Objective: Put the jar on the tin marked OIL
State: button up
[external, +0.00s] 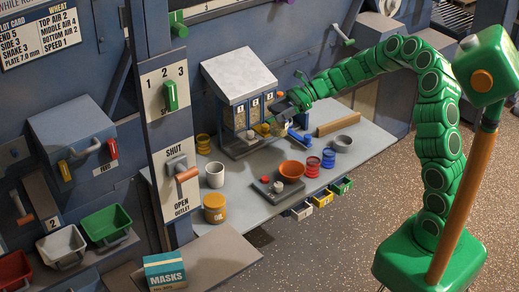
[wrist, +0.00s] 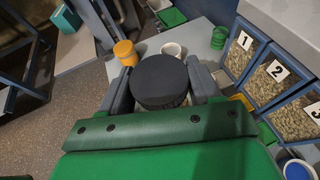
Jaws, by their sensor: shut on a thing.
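The jar (wrist: 160,80) fills the middle of the wrist view, with its round black lid towards the camera. My gripper (wrist: 162,88) is shut on it, one dark finger on each side. In the external view my gripper (external: 284,103) is in front of the numbered bins, above the bench, and the jar is too small to make out clearly. The orange tin marked OIL (external: 215,209) stands upright at the bench's near left end, well apart from my gripper. It also shows in the wrist view (wrist: 126,52), beyond the jar; nothing is on its lid.
A white mug (external: 215,174) stands just behind the tin. The lever post (external: 172,150) rises left of the tin.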

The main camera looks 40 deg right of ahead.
jog(key=s+a+r+n+g, duration=0.2)
jog(key=s+a, duration=0.6)
jog(key=a, duration=0.4)
jog(key=s+a+r+n+g, duration=0.2)
jog(key=s+a, duration=0.7)
jog(key=a, duration=0.3)
jog(key=shift+w+a+f, duration=1.35)
jog(key=shift+w+f, duration=0.6)
jog(key=shift+f, duration=0.2)
jog(key=shift+w+a+f, duration=1.35)
jog(key=shift+w+f, duration=0.6)
jog(key=shift+f, duration=0.25)
jog(key=shift+w+a+f, duration=1.35)
jog(key=shift+w+f, duration=0.6)
jog(key=shift+f, duration=0.2)
jog(key=o, duration=1.3)
